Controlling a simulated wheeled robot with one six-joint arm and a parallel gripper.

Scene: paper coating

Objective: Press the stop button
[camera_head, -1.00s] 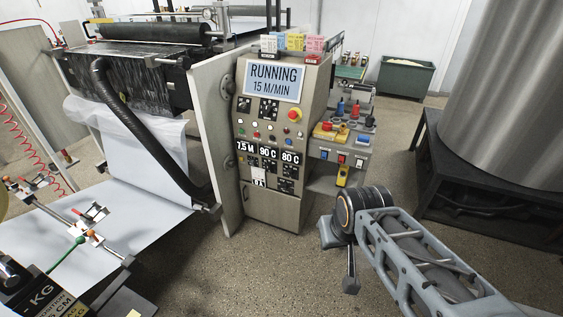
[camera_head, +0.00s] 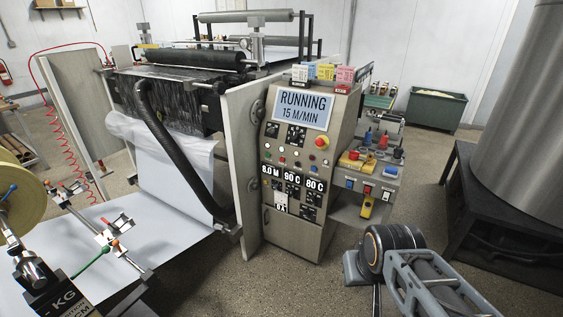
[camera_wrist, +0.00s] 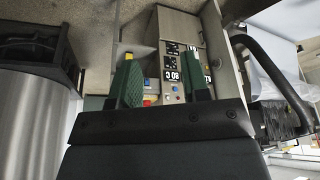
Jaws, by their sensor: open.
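I cannot make out the stop button for sure in the wrist view. In the head view my arm is at the lower right; the fingers are not clearly visible there.
A side shelf (camera_head: 378,187) right of the panel carries bottles and a red-topped yellow box (camera_head: 353,157). The coating machine with white paper (camera_head: 165,222) stands left. A metal tank (camera_head: 512,130) on a black stand is at right. Open floor lies before the panel.

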